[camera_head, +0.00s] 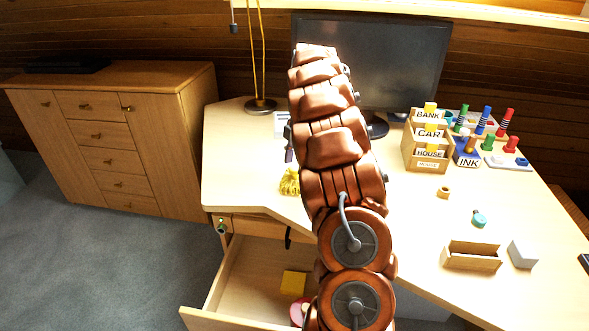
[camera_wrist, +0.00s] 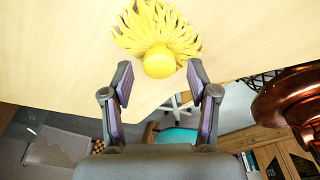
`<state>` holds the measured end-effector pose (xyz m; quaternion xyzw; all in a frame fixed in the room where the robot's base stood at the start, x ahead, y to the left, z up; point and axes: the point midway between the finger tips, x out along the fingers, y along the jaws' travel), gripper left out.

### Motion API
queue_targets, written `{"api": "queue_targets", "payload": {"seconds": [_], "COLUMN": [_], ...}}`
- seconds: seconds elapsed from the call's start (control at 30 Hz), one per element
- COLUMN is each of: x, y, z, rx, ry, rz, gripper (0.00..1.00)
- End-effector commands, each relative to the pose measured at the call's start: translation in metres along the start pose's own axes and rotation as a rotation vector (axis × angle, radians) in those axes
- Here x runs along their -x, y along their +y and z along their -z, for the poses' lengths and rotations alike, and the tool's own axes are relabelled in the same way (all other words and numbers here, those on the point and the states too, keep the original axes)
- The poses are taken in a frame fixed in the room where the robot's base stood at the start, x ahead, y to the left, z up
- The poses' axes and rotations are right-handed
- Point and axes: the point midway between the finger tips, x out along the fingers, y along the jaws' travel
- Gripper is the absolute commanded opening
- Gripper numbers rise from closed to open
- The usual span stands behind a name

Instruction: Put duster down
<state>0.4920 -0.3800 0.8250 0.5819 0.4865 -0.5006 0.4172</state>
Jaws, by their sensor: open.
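A yellow duster (camera_head: 290,182) with a shaggy head lies on the desk (camera_head: 240,160), left of my arm in the head view. In the wrist view the duster (camera_wrist: 160,40) lies on the desk top, its rounded yellow end toward my gripper (camera_wrist: 160,85). My gripper is open, its two dark fingers apart. The duster's rounded end is beyond and between the fingertips, and no finger is seen touching it. In the head view my arm hides most of the gripper.
An open drawer (camera_head: 240,290) below the desk's front holds a yellow item. A monitor (camera_head: 400,60), a labelled wooden organizer (camera_head: 427,163), a lamp base (camera_head: 260,104) and a small wooden box (camera_head: 471,257) stand on the desk. The desk's left part is clear.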

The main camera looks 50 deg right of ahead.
Motion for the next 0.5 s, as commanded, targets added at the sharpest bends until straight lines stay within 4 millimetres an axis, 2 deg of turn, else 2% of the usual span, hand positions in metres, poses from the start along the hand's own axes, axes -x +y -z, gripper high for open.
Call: {"api": "queue_targets", "payload": {"seconds": [0.1, 0.5], "x": [0.021, 0.073], "y": [0.002, 0.002], "z": [-0.001, 0.000], "rx": [0.003, 0.003], "ry": [-0.003, -0.002], "rz": [-0.008, -0.004], "gripper": [0.59, 0.59]}}
